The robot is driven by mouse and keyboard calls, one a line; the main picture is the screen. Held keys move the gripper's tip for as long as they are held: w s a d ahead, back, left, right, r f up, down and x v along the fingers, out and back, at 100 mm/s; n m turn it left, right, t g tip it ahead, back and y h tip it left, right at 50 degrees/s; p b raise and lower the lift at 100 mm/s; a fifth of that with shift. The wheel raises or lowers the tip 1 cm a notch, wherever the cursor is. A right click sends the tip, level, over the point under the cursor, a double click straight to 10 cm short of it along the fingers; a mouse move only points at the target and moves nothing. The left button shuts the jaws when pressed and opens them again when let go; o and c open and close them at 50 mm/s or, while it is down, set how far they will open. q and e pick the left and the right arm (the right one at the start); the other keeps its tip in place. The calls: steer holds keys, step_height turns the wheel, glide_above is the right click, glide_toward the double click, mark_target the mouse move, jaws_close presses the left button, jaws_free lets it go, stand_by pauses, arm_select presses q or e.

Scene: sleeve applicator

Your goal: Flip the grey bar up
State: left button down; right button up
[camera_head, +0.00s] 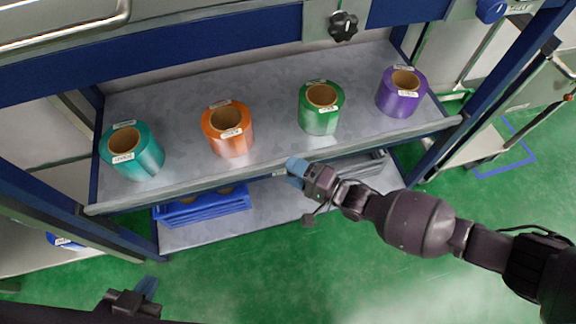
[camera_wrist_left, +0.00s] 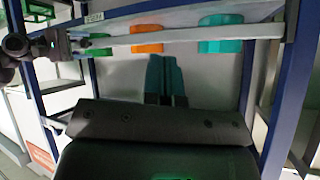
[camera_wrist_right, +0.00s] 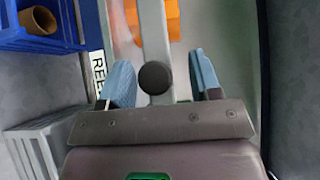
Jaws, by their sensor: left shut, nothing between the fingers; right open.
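The grey bar (camera_head: 200,184) runs along the front edge of the upper shelf in the head view. It also crosses the left wrist view as a pale strip (camera_wrist_left: 190,38). In the right wrist view the bar (camera_wrist_right: 153,30) runs between my fingers, with a dark round knob (camera_wrist_right: 155,77) in front of it. My right gripper (camera_head: 297,168) is at the middle of the shelf front, with its open fingers (camera_wrist_right: 160,78) on either side of the bar; contact cannot be told. My left gripper (camera_head: 148,288) is shut and empty, low and in front of the shelf.
Teal (camera_head: 132,152), orange (camera_head: 228,130), green (camera_head: 320,108) and purple (camera_head: 401,93) rolls stand on the upper shelf (camera_head: 270,88). A blue tray (camera_head: 205,207) lies on the lower shelf. A black knob (camera_head: 343,26) is above. Green floor is clear in front.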

arm_select(q)
steer(key=shift+s+a+f+p, duration=0.2)
steer(key=shift+s+f+p, duration=0.1)
steer(key=shift+s+p, duration=0.2)
arm_select(e)
steer(key=v, duration=0.8)
steer(key=shift+d, duration=0.3)
arm_select(q)
steer(key=shift+w+r, duration=0.2)
arm_select(e)
steer(key=shift+s+r, duration=0.1)
